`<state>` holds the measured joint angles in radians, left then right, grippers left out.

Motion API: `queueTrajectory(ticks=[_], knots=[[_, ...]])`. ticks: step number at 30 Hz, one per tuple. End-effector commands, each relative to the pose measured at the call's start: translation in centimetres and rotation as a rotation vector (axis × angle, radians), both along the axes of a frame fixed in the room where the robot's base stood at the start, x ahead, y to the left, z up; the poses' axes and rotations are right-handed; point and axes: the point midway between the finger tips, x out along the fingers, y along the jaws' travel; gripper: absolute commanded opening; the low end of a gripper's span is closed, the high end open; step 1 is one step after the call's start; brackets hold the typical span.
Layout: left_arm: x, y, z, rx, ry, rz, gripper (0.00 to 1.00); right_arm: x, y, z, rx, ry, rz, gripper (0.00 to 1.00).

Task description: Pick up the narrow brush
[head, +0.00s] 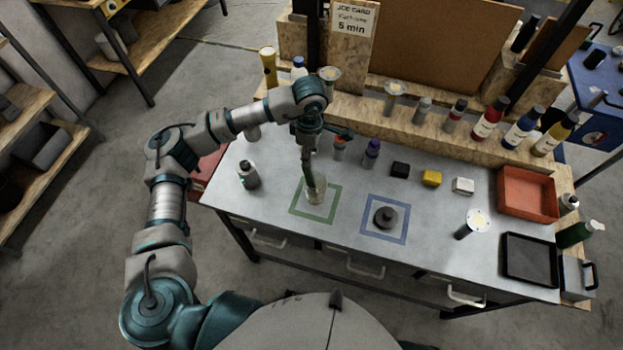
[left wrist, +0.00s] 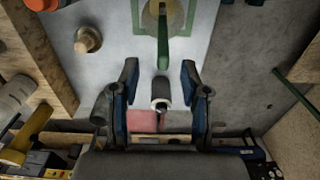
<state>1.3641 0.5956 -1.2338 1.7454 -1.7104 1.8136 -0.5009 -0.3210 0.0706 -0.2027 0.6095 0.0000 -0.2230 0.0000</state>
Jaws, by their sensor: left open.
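A clear jar (head: 316,190) stands inside the green square outline on the grey workbench. A slim green handle (head: 308,165) rises from it, probably the narrow brush; its bristle end is hard to make out. In the left wrist view the green handle (left wrist: 163,30) points toward the camera, just above the gap between my fingers. My left gripper (head: 320,135) is over the jar, pointing down, near the handle's upper end. In the left wrist view its two fingers (left wrist: 160,70) are spread apart, with nothing visibly clamped between them. My right gripper is not in view.
A grey bottle (head: 248,175) stands left of the jar. A dark round object (head: 385,216) lies in the blue square. Small blocks (head: 431,178), an orange bin (head: 527,194) and a black tray (head: 530,258) are to the right. Bottles line the back ledge.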

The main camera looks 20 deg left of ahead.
Motion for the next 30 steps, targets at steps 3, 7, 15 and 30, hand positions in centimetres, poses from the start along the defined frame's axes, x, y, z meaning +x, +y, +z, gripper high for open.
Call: queueTrajectory(ticks=[3,7,15,30], knots=[[-0.1,0.1,-1.6,-0.001,0.001,0.000,0.46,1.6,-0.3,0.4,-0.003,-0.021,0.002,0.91],[-0.2,0.1,-2.5,-0.001,-0.002,0.000,0.46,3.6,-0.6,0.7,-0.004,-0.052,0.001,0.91],[-0.5,-0.3,-6.2,-0.001,0.002,0.000,0.46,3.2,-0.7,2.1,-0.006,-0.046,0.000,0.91],[-0.4,-0.4,-7.7,-0.002,-0.002,0.000,0.13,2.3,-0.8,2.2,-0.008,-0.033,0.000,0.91]])
